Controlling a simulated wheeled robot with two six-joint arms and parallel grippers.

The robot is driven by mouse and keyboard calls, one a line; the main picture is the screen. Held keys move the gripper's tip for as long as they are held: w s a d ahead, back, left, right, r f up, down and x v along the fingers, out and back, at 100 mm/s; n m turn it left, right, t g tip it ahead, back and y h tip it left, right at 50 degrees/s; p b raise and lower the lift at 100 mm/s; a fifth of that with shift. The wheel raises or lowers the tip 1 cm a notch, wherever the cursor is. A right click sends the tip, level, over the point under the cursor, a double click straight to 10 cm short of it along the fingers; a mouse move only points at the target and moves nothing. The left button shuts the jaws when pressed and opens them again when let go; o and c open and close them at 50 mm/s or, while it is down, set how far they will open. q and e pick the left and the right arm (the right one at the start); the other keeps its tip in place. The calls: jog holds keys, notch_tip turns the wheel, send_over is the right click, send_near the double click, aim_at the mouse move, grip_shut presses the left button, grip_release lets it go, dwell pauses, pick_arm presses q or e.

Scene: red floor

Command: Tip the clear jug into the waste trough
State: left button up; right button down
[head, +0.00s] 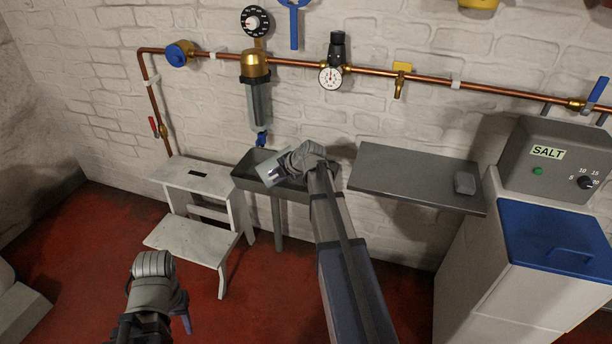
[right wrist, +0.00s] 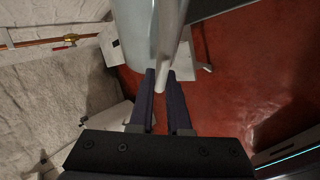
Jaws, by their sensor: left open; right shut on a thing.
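The clear jug (head: 271,169) is small and pale in the head view, partly hidden by my right gripper. It looks tilted over the dark grey waste trough (head: 243,171) against the wall. My right gripper (head: 286,167) is shut on the jug's handle. In the right wrist view the fingers (right wrist: 160,84) close around the grey handle (right wrist: 173,50), beside the see-through jug body (right wrist: 145,28). I cannot tell whether any liquid is in it. My left gripper (head: 183,310) is empty and open, low at the left above the red floor.
A white step stool (head: 190,232) stands left of the trough. A filter housing (head: 257,92) with a blue tap hangs above it. A grey shelf (head: 410,175) with a small grey block (head: 465,183) is at right, then a white salt cabinet (head: 500,262). Copper pipe crosses the wall.

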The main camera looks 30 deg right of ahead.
aim_at(270, 183)
jog(key=shift+a+r+n+h+p, duration=0.3)
jog(key=shift+a+r+h+p, duration=0.25)
jog(key=shift+r+h+p, duration=0.35)
jog(key=shift+a+f, duration=0.1)
jog(key=shift+f, duration=0.45)
jog(key=f+n+h+b, duration=0.1)
jog(key=h, duration=0.1)
jog(key=shift+a+f+g+h+b, duration=0.15)
jog(key=shift+g+h+b, duration=0.15)
jog(key=shift+g, duration=0.1)
jog(key=shift+w+a+f+n+h+b, duration=0.1)
jog(key=shift+f+n+h+b, duration=0.25)
jog(key=shift+h, duration=0.25)
jog(key=shift+a+f+n+h+b, duration=0.25)
jog(key=shift+a+h+b, duration=0.25)
jog(key=shift+h+b, duration=0.35)
jog(key=shift+a+f+h+b, duration=0.25)
jog(key=shift+h+b, duration=0.2)
jog(key=shift+b, duration=0.2)
jog(key=shift+w+a+f+n+h+b, duration=0.1)
jog(key=shift+f+n+h+b, duration=0.6)
jog(key=shift+b, duration=1.2)
jog(key=shift+a+f+n+h+b, duration=0.1)
jog(key=shift+f+n+h+b, duration=0.2)
jog(key=shift+f+h+b, duration=1.2)
jog(key=shift+r+y+b, duration=0.3)
jog(key=shift+r+b, duration=0.1)
jog(key=shift+r, duration=0.15)
